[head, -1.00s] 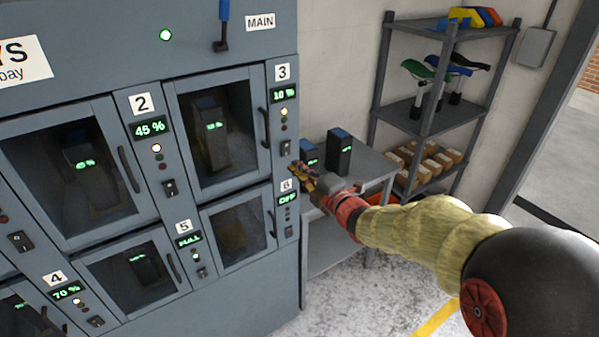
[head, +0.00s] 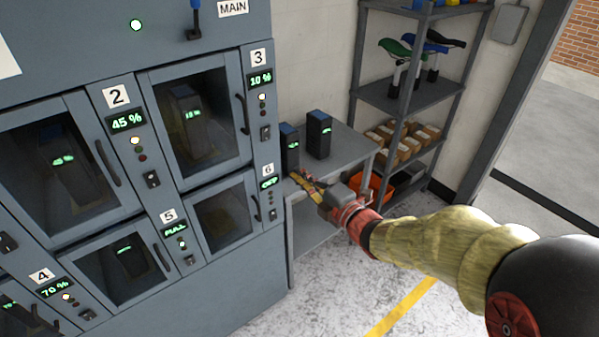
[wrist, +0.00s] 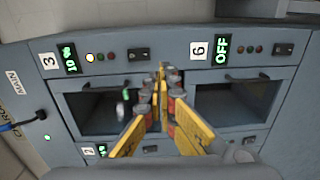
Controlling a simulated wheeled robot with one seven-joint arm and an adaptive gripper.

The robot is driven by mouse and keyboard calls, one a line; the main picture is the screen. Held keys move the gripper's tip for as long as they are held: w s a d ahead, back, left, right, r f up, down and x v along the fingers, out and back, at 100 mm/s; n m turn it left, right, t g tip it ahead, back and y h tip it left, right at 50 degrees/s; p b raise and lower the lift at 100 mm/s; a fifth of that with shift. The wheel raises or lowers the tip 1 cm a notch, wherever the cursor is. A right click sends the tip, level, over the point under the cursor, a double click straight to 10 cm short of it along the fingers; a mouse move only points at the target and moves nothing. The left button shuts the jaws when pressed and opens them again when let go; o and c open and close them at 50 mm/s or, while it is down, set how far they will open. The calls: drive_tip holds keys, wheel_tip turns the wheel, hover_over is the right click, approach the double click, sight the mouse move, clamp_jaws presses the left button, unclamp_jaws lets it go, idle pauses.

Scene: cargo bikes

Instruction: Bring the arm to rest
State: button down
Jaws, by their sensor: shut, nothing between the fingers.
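My gripper (head: 300,180) is shut and empty at the end of my outstretched arm, in front of the right edge of the battery cabinet (head: 215,255). In the wrist view its yellow fingers (wrist: 162,95) meet at the tips, with the cabinet front behind them. The gripper appears apart from the cabinet and overlaps the table's left part in the head view. My arm reaches in from the lower right.
Bay 3 reads 10 % on its display (head: 261,79); bay 6 reads OFF (wrist: 222,50). Two dark batteries (head: 319,135) stand on a grey table (head: 349,150). A shelf rack (head: 403,103) stands behind. Floor at the lower right is clear.

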idle(0.3)
drive_tip(key=d+f+m+g+h, duration=0.1)
drive_tip(key=d+f+m+h, duration=0.35)
drive_tip(key=f, duration=0.25)
drive_tip(key=s+d+f+m+g+h, duration=0.5)
drive_tip(key=s+d+f+m, duration=0.15)
drive_tip(key=d+m, duration=0.35)
drive_tip(key=s+d+r+m+g+h, duration=0.1)
drive_tip(key=s+r+m+g, duration=0.3)
drive_tip(key=s, duration=0.6)
drive_tip(key=s+d+r+m+g, duration=0.1)
drive_tip(key=s+r+m, duration=0.3)
drive_tip(key=s, duration=0.6)
drive_tip(key=s+a+r+m+t, duration=0.1)
drive_tip(key=s+r+m+t, duration=0.1)
drive_tip(key=s+r, duration=0.2)
wheel_tip(320, 180, up, 3)
drive_tip(key=shift+s+a+f+y, duration=0.1)
drive_tip(key=shift+s+a+y, duration=0.15)
drive_tip(key=shift+s+y, duration=0.15)
